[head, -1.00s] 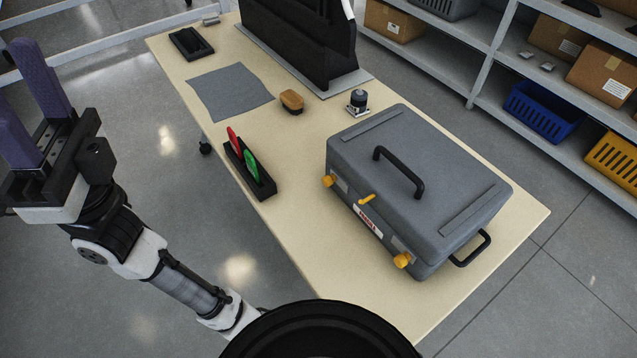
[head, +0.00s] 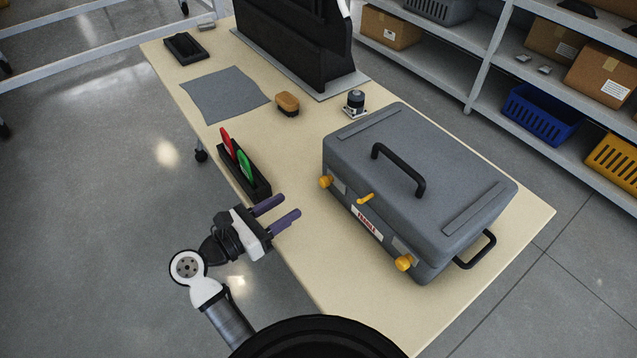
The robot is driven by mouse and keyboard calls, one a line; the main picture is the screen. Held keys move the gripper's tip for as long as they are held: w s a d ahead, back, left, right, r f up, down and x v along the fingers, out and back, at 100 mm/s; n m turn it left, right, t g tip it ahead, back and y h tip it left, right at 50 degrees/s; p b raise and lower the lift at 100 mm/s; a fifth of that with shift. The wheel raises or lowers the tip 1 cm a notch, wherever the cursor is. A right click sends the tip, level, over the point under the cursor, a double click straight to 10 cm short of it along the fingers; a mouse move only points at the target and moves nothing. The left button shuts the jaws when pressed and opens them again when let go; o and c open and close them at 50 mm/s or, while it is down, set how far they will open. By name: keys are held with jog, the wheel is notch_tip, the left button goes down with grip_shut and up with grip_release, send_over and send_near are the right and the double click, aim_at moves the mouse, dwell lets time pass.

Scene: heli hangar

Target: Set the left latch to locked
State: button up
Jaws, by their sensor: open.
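A grey case (head: 415,180) with a black top handle stands closed on the table. Its front carries yellow latch knobs: the left latch (head: 326,182) near the left corner and the right latch (head: 404,262) near the right corner. A yellow lever (head: 366,198) sits between them above a "FRAGILE" label. My gripper (head: 284,212) has two purple fingers, apart and empty, over the table's near edge. It points right toward the case front, with a gap between fingertips and left latch. The latch's exact setting is too small to tell.
A black holder (head: 259,186) with a red and a green tag stands just beyond my gripper. A brush (head: 287,104), a grey cloth (head: 224,94) and a small black-topped device (head: 355,102) lie farther back. Bare tabletop (head: 350,290) lies before the case.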

aim_at(321, 184)
jog(key=p+x, duration=0.2)
jog(key=x, duration=0.8)
jog(key=shift+w+d, duration=0.1)
grip_shut()
